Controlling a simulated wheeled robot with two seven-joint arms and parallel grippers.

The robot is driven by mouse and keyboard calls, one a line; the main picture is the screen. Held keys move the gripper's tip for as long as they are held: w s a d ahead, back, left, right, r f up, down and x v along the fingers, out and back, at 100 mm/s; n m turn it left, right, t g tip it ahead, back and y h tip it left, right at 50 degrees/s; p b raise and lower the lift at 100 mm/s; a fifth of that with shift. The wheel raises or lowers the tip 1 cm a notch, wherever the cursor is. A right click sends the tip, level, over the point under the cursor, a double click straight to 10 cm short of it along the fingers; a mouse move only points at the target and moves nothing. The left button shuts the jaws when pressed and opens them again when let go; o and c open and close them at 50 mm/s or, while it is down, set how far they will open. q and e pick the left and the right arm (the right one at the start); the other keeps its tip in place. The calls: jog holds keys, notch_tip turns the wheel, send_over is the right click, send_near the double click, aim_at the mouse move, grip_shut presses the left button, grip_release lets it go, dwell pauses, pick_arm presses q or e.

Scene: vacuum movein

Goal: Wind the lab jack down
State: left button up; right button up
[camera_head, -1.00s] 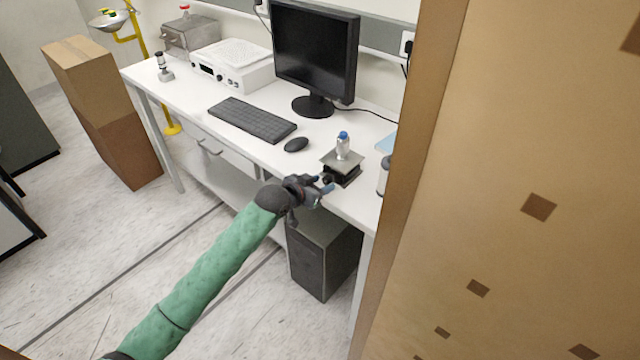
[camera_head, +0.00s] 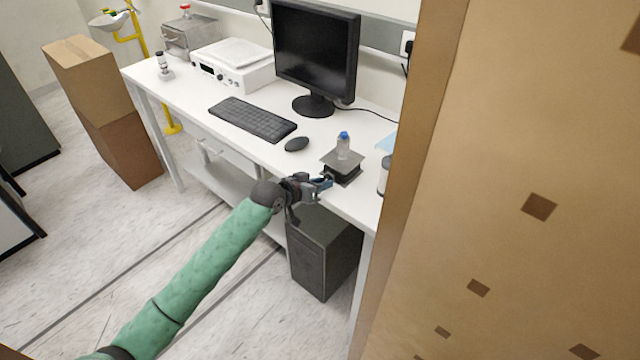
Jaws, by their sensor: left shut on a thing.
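The lab jack (camera_head: 343,163) stands near the front edge of the white desk, with a square grey top plate and a dark base. A small clear bottle with a blue cap (camera_head: 343,146) stands upright on its plate. My left gripper (camera_head: 325,182) reaches in from the lower left, at the jack's front left side. It is shut on the jack's knob, which is mostly hidden by the fingers. My right gripper is not in view.
A mouse (camera_head: 297,144), keyboard (camera_head: 252,119) and monitor (camera_head: 315,55) are left of and behind the jack. A bottle (camera_head: 384,176) stands to its right. A large cardboard-coloured surface (camera_head: 520,180) fills the right side. A computer tower (camera_head: 322,255) is below the desk.

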pick_arm(q)
jog(key=o, duration=1)
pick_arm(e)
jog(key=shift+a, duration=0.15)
pick_arm(q)
jog(key=shift+s+a+r+b, duration=0.1)
jog(key=shift+s+a+b, duration=0.25)
jog(key=shift+s+a, duration=0.05)
jog(key=b+v, duration=0.2)
jog(key=v, duration=0.4)
jog(key=shift+s+a+r, duration=0.2)
jog(key=shift+r, duration=0.05)
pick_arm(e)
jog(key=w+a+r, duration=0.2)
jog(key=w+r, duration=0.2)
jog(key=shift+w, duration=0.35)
